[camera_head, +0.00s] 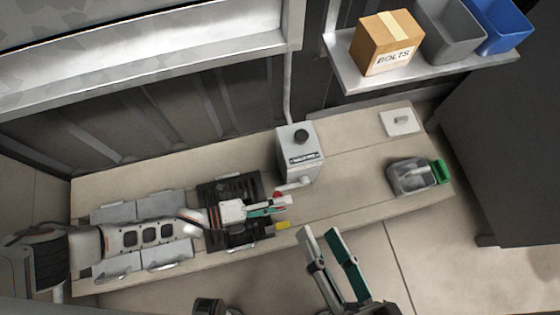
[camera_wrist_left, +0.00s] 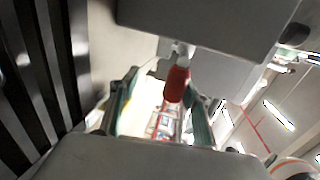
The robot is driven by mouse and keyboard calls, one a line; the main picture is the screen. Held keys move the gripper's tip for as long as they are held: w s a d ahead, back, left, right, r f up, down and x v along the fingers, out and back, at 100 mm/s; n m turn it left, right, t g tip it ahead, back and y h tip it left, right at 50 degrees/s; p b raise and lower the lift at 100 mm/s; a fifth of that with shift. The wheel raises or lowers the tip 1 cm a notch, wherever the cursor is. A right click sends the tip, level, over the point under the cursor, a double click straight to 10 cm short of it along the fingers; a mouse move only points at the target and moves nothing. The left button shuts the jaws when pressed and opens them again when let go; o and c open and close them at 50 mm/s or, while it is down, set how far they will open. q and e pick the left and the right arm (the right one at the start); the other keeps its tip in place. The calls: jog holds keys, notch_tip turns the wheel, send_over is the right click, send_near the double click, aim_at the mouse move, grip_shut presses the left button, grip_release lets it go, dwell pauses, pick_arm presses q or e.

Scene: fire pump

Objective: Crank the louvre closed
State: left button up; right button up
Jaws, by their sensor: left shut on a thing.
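The grey crank box (camera_head: 300,153) stands on the bench, with a black knob on top and a pale crank arm (camera_head: 293,184) low on its front. A red handle (camera_wrist_left: 177,84) sits on the crank, between my left fingers in the left wrist view. My left gripper (camera_head: 283,205) is shut on this red handle, which it mostly hides in the head view. My right gripper (camera_head: 321,233) is open and empty, in front of the bench. A pale framed panel (camera_head: 150,55) at upper left may be the louvre; its slats cannot be made out.
A black slatted unit (camera_head: 235,188) lies under my left gripper, beside grey hinged covers (camera_head: 165,205). A clear container with a green end (camera_head: 412,176) and a white switch plate (camera_head: 400,121) are at right on the bench. A shelf holds a bolts box (camera_head: 387,42) and bins.

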pick_arm(q)
jog(key=shift+s+a+f, duration=0.3)
jog(key=shift+a+f, duration=0.15)
jog(key=shift+a, duration=0.35)
jog(key=r+v, duration=0.1)
jog(key=v, duration=0.9)
jog(key=shift+a, duration=0.2)
jog(key=shift+r, duration=0.1)
